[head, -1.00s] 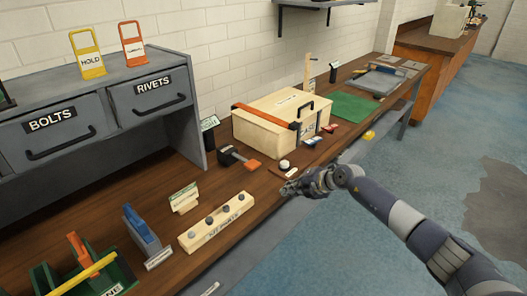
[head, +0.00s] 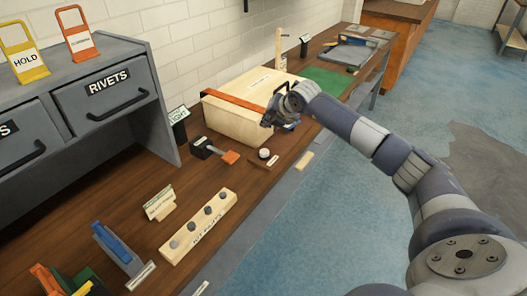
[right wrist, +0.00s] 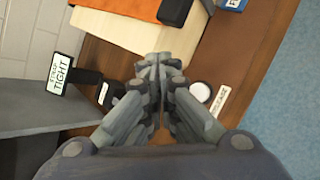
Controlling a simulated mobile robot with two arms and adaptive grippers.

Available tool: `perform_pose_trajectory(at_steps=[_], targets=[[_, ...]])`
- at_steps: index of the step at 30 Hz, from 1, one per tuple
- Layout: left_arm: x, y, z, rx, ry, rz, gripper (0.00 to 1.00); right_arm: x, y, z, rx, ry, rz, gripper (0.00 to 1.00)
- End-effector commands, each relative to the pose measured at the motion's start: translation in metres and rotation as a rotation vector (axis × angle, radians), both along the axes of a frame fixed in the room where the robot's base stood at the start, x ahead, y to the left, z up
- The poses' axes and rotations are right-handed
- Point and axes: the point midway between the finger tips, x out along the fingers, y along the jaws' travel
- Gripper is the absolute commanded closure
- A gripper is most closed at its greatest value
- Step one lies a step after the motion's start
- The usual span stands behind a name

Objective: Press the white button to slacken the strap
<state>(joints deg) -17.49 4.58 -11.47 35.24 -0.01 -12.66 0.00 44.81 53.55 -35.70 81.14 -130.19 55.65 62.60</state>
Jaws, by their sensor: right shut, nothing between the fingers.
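The white button (head: 264,153) is a small round cap on a dark wooden base on the bench, in front of the wooden box (head: 230,122). It also shows in the right wrist view (right wrist: 201,93), right of my fingertips, beside a label that seems to read RELEASE. The orange strap (head: 242,99) runs across the box top and shows in the right wrist view (right wrist: 112,28). My right gripper (head: 267,122) is shut and empty, by the box's front right corner, apart from the button in the picture. It hides part of the box front. My left gripper is not in view.
A dark block with an orange handle (head: 215,150) sits left of the button. A sign reading TIGHT (right wrist: 62,73) stands near the grey drawer cabinet (head: 110,90). A wooden block with several knobs (head: 200,226) lies nearer. The floor on the right is clear.

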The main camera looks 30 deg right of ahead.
Motion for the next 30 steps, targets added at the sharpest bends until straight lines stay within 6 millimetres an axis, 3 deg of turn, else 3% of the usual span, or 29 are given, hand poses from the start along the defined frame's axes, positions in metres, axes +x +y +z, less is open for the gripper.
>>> perform_pose_trajectory(at_steps=[8, 21, 30], targets=[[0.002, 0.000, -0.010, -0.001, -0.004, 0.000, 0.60, 0.000, 0.000, -0.019, 0.001, 0.002, 0.000, 1.00], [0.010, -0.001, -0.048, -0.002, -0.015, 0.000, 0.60, 0.000, 0.000, -0.080, 0.001, 0.001, 0.000, 1.00], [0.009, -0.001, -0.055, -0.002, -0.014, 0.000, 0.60, 0.000, 0.000, -0.089, 0.001, 0.000, 0.001, 1.00]])
